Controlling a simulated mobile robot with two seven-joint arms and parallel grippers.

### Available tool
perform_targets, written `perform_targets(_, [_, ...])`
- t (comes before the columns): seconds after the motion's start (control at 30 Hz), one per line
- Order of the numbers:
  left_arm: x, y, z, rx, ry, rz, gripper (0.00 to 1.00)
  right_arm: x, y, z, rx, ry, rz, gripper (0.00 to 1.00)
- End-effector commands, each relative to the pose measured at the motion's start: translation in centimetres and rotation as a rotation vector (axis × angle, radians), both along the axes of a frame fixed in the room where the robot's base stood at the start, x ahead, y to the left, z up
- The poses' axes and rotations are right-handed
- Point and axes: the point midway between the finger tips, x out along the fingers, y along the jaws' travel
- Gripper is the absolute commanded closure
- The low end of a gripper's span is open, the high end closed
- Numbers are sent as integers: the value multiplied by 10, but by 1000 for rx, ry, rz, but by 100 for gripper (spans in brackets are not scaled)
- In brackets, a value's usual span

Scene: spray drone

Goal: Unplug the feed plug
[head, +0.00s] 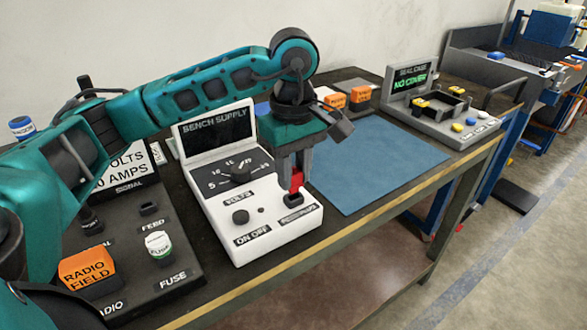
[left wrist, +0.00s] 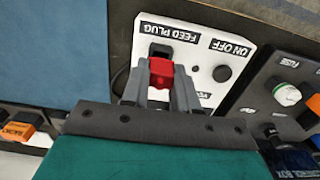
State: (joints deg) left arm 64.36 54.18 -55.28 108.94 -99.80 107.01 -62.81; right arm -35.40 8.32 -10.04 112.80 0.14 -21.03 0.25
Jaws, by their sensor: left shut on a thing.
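The bench supply (head: 258,229) is a white box with a dark screen, a dial, a knob and a FEED PLUG label at its front right. My left gripper (head: 294,184) points down over that corner, shut on the red feed plug (head: 297,181). The plug also shows between the fingers in the left wrist view (left wrist: 160,75). The black socket (head: 293,200) is directly under the plug; it shows in the left wrist view (left wrist: 161,51) too. I cannot tell whether the plug's tip is still inside the socket. My right gripper is not in view.
Left of the supply stands a dark panel (head: 190,275) with a fuse (head: 158,246) and an orange RADIO FIELD cover (head: 88,268). A blue mat (head: 375,165) lies clear to the right. Beyond it is a grey station (head: 455,130) with a NO COVER screen.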

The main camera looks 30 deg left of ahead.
Motion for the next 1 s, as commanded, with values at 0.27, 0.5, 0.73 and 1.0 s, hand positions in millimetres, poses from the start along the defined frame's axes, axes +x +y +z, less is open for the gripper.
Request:
perform_targets(0.27, [0,0,-8,0,0,0,100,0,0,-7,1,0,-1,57])
perform_targets(0.5, [0,0,-14,0,0,0,100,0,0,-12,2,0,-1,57])
perform_targets(0.73, [0,0,-20,0,0,0,100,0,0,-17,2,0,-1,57])
perform_targets(1.0, [0,0,-25,0,0,0,70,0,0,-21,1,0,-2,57])
